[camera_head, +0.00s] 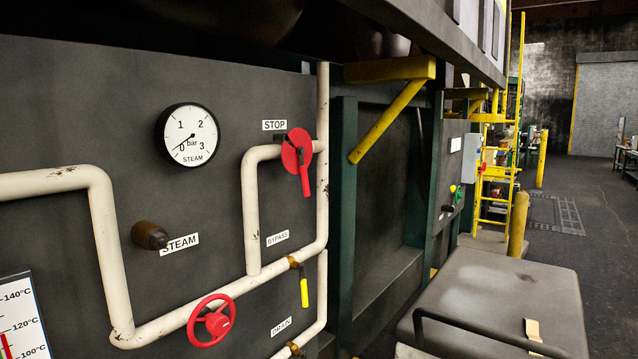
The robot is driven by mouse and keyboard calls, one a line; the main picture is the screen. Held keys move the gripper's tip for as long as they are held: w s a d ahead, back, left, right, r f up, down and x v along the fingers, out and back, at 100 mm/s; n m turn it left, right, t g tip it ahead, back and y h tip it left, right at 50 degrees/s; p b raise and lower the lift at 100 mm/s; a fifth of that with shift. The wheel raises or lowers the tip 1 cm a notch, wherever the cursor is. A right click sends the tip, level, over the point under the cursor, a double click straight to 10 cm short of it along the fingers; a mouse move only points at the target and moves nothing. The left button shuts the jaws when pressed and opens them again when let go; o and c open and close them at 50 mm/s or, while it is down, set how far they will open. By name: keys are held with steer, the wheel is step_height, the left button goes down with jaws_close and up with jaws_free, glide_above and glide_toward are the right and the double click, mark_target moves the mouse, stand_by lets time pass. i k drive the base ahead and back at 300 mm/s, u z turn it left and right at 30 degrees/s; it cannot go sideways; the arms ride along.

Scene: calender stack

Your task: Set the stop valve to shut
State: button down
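The stop valve (296,150) is a red disc with a red lever, below a white STOP label (274,125). It sits on the short horizontal cream pipe at the upper right of the panel. Its lever (305,182) hangs roughly straight down, across that horizontal pipe. The disc hides the pipe right behind it. The steam gauge (188,135) to the left has its needle pointing to the lower left, near 0. My gripper is not in view.
Below are a red handwheel (211,320), a yellow lever (304,290) and BYPASS and DRAIN labels. A brown knob (149,236) sticks out at left. A yellow bracket (390,115) juts out right of the valve. A grey slab-topped block (500,285) stands at lower right.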

mark_target(304, 164)
steer(key=u, duration=0.1)
steer(key=i, duration=1)
